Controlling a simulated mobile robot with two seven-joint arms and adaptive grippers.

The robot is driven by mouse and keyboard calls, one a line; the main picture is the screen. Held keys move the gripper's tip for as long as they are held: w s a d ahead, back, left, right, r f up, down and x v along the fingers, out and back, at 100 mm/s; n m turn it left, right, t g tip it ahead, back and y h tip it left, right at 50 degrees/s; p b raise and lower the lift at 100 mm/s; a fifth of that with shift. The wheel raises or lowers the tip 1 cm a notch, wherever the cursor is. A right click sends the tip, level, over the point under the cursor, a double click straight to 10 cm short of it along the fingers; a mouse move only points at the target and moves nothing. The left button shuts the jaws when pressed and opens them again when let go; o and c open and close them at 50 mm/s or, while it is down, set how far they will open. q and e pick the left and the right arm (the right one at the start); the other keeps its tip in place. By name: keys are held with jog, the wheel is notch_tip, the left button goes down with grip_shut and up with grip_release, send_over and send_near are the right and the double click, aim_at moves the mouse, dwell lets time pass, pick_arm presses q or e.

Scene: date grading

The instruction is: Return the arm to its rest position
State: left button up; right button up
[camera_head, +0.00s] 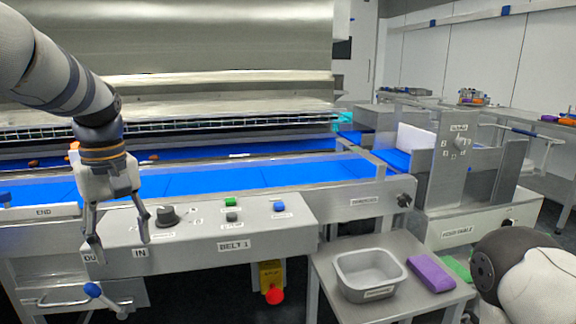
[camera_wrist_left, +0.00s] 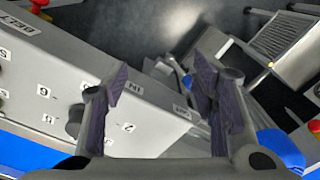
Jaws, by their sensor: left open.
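My left gripper (camera_head: 121,238) hangs at the left in front of the belt's grey control panel (camera_head: 200,236), fingers pointing down. Its fingers are apart with nothing between them. In the left wrist view the two dark fingertips of my left gripper (camera_wrist_left: 160,80) are spread wide beside the panel (camera_wrist_left: 150,112). A dark knob (camera_head: 167,215) on the panel is just right of the fingers. I cannot tell whether a finger touches the panel. Part of my right arm shows at the lower right; its gripper is out of view.
The blue belt (camera_head: 215,179) runs behind the panel, with small brown-orange items at its left. A side table (camera_head: 330,275) holds a grey bin (camera_head: 368,262) and a purple block (camera_head: 431,273). A red emergency button (camera_head: 274,296) hangs below the panel.

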pick_arm(q)
notch_tip(320, 180, down, 15)
jog(key=m, duration=0.2)
jog(key=s+f+m+g, duration=0.1)
jog(key=s+f+m, duration=0.1)
jog(key=s+f, duration=1)
jog(key=s+d+f+m, duration=0.2)
jog(key=s+d+f, duration=0.1)
jog(key=s, duration=0.9)
jog(key=s+d+f+m, duration=0.3)
jog(key=s+f, duration=0.2)
jog(key=s, duration=0.6)
jog(key=shift+s, duration=0.4)
